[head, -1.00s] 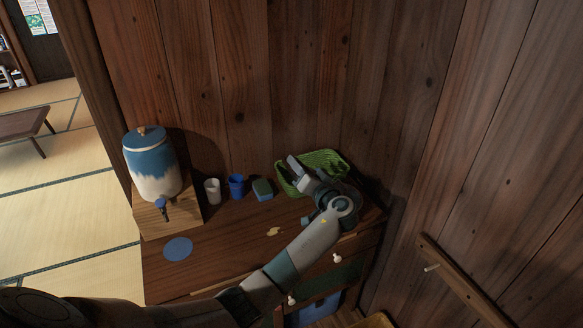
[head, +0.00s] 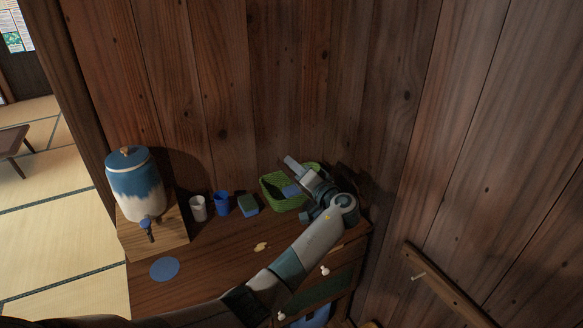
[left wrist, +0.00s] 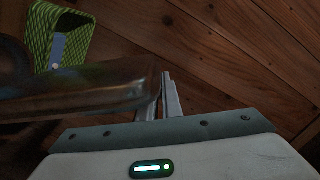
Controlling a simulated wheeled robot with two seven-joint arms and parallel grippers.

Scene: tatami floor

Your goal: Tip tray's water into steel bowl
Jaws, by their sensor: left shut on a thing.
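My left gripper (head: 293,165) is over the right part of the green basket (head: 268,193), at the right end of the wooden cabinet top. In the left wrist view, its fingers (left wrist: 167,100) are closed on the edge of a shiny dark brown piece (left wrist: 90,98), which looks like the tray. This piece extends left from the fingers, and its far end is cut off. Whether it holds water cannot be seen. In the head view the arm and shadow hide most of it. I see no steel bowl. My right gripper is not in view.
A blue-and-white dispenser (head: 135,185) stands on a wooden stand at left. A white cup (head: 198,208), a blue cup (head: 221,204) and a green-blue sponge (head: 248,205) stand in a row. A blue disc (head: 164,269) and a small yellow item (head: 261,247) lie in front. Walls close the back and right.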

